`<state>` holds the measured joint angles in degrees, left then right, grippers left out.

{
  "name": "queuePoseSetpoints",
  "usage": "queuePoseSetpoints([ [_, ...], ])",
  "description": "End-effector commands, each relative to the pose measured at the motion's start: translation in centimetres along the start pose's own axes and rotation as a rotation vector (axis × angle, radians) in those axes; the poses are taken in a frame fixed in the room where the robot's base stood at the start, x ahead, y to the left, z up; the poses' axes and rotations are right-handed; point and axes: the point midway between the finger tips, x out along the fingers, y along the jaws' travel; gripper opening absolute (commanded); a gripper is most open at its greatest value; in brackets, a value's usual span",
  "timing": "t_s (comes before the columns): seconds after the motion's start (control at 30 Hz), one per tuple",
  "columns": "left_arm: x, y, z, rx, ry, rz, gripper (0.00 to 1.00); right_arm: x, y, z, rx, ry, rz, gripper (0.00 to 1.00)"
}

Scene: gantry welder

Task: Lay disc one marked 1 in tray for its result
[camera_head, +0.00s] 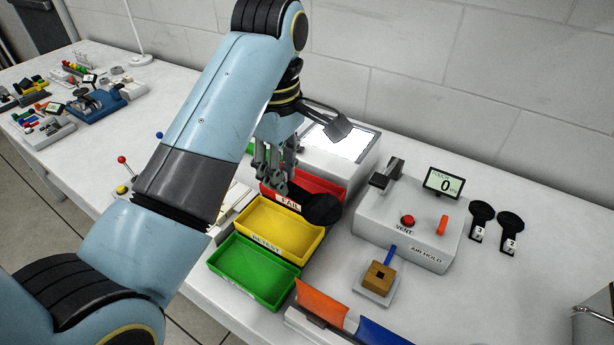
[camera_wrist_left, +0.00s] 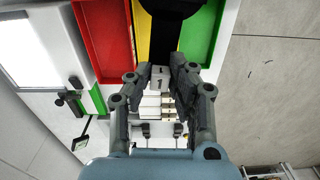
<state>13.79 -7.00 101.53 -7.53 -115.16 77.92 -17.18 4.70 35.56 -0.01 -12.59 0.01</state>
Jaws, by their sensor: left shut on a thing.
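Disc one is a black disc (camera_head: 322,208) with a handle and a white tag (camera_wrist_left: 160,80) marked 1. My left gripper (camera_head: 276,186) is shut on its tag end, and the fingers also show in the left wrist view (camera_wrist_left: 163,75). In the head view the disc overlaps the front right part of the red FAIL tray (camera_head: 328,180) and the edge of the yellow RETEST tray (camera_head: 262,252). It looks held above them; the exact height is unclear. The green tray (camera_head: 225,278) is nearest; its label is not visible. My right gripper is not in view.
A grey test box (camera_head: 385,236) with a VENT button and a display (camera_head: 443,184) reading 0 stands to the right. Two other black tagged discs (camera_head: 482,212) (camera_head: 511,222) lie beyond it.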

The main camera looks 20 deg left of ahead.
Motion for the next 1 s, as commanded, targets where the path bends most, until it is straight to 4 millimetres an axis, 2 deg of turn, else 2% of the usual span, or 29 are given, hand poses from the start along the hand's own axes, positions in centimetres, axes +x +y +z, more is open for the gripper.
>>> queuePoseSetpoints([
  [0.07, 0.0, 0.0, 0.3, -0.049, -0.002, 0.000, 0.00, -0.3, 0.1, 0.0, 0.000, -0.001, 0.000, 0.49],
  [0.17, 1.7, 0.3, 0.5, -0.071, -0.001, -0.002, 0.00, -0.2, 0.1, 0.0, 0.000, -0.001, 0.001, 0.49],
  [0.33, 3.7, 3.6, -1.9, -0.088, 0.004, 0.003, 0.00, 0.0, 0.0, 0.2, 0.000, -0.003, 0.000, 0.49],
  [0.5, 2.8, 7.3, -5.7, -0.117, 0.003, 0.005, 0.00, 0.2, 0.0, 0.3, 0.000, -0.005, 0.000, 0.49],
  [0.6, 1.7, 8.4, -6.8, -0.124, 0.000, 0.005, 0.00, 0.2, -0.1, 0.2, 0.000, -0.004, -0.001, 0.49],
  [0.7, 2.0, 8.8, -7.1, -0.125, -0.002, 0.001, 0.00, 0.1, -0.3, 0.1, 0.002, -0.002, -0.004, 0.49],
  [0.9, 5.5, 8.9, -7.1, -0.124, -0.002, 0.001, 0.00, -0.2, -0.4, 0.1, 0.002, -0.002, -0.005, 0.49],
  [1.0, 6.6, 8.9, -7.1, -0.124, -0.002, 0.002, 0.00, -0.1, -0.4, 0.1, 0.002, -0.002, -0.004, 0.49],
])
